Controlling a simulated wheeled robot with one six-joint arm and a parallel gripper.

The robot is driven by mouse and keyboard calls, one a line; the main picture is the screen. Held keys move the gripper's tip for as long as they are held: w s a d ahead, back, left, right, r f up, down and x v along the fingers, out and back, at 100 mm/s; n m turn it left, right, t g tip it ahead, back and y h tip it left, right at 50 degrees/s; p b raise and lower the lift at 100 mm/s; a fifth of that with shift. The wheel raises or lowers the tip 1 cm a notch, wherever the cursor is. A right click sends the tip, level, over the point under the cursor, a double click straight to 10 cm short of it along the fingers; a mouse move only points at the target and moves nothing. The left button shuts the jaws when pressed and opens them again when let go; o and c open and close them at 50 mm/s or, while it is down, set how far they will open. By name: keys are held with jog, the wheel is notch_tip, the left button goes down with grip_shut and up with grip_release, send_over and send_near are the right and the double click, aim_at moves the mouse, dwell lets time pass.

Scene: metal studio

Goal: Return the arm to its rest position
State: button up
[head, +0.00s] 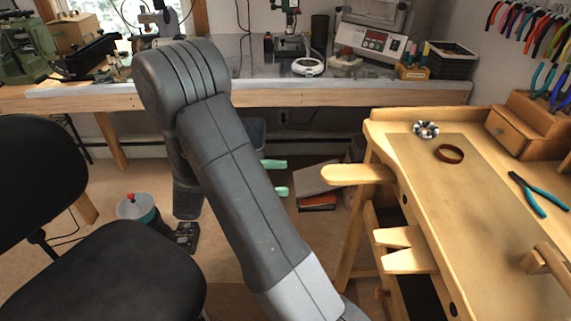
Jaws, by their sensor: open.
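My grey arm (235,175) rises from the bottom of the head view, bends at a high elbow at the upper left and folds down behind itself. My gripper (281,177) shows only as two mint-green fingertips beyond the forearm, pointing right. The fingertips are apart, with nothing visible between them. The rest of the gripper is hidden behind the arm link. It is left of the wooden workbench (385,125) and clear of it.
A black chair (110,275) stands at the left. On the workbench are a brown ring (449,154), a silver beaded ring (426,130), teal pliers (540,195) and a wooden drawer box (520,135). A wooden peg (355,174) juts left from it. A long back bench (270,95) holds equipment.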

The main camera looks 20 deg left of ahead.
aim_at(344, 176)
jog(key=x, duration=1.4)
jog(key=shift+a, duration=0.1)
jog(key=shift+s+a, duration=0.1)
jog(key=shift+a, duration=0.3)
jog(key=v, duration=1.3)
jog(key=x, duration=1.5)
jog(key=shift+s+f+b, duration=0.1)
jog(key=shift+b, duration=0.25)
jog(key=shift+x, duration=0.8)
